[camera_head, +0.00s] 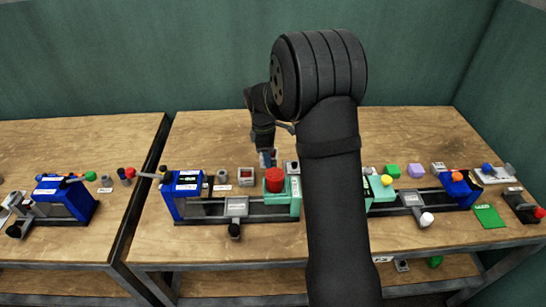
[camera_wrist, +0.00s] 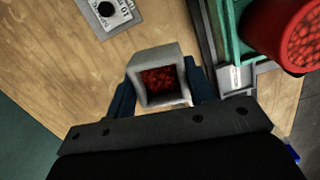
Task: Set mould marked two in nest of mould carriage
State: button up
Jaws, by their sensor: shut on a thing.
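My gripper (camera_wrist: 160,95) has its two blue fingers shut on a grey square mould (camera_wrist: 155,57) with red granules in its open top. No number is readable on this mould. In the head view my gripper (camera_head: 267,160) is behind the red cylinder (camera_head: 275,180) of the middle press, and the held mould cannot be made out clearly. A grey carriage (camera_head: 236,206) with a dark-knobbed handle sits on the rails of that press. Another grey carriage (camera_head: 411,199) with a white knob is on the right press. Their nests are too small to tell.
A grey square box with red inside (camera_head: 246,176) stands left of my gripper. My arm hides part of the table. The wood behind the presses is mostly clear.

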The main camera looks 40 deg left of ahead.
jog(key=s+m+g, duration=0.1)
jog(key=s+m, duration=1.4)
jog(key=m, duration=0.1)
jog(key=shift+s+d+g, duration=0.2)
jog(key=shift+s+g, duration=0.2)
jog(key=shift+f, duration=0.1)
jog(key=shift+f, duration=2.9)
jog(key=shift+f, duration=0.75)
jog(key=o, duration=1.2)
